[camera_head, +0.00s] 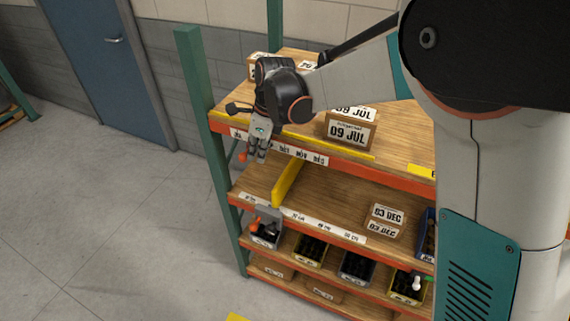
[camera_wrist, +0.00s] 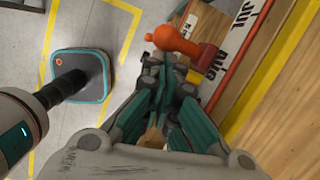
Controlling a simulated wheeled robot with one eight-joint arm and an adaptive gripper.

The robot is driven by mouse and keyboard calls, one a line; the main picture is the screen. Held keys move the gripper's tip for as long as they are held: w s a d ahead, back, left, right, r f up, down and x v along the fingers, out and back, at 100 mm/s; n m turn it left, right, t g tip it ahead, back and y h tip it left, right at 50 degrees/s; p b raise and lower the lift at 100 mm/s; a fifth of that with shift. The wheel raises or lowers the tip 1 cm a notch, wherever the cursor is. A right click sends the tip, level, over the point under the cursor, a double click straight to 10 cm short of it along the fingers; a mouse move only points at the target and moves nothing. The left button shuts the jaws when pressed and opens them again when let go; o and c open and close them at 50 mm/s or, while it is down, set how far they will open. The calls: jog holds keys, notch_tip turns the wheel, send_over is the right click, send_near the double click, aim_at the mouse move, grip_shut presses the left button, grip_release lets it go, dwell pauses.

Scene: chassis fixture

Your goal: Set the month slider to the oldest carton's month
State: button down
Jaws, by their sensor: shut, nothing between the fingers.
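The orange slider knob (camera_wrist: 175,40) with its red block (camera_wrist: 208,56) sits at the white month strip (camera_wrist: 240,45) in the wrist view, where JUL is readable. In the head view the strip (camera_head: 308,156) runs along the upper shelf's front edge; NOV and DEC show at its right, and my gripper hides part of its left. My gripper (camera_head: 252,158) is shut and empty in front of that edge. In the wrist view its fingertips (camera_wrist: 163,62) are close to the knob; I cannot tell if they touch. A carton (camera_head: 348,134) marked 09 JUL stands on the upper shelf.
Another orange handle (camera_head: 255,224) shows at the lower left. Bins (camera_head: 355,266) sit below. Cartons at the upper back left are partly hidden by my arm.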

jog(key=shift+w+a, duration=0.25)
jog(key=shift+a, duration=0.5)
jog(key=shift+w+a, duration=0.3)
jog(key=shift+a, duration=0.5)
jog(key=shift+w+a, duration=0.25)
jog(key=shift+a, duration=0.5)
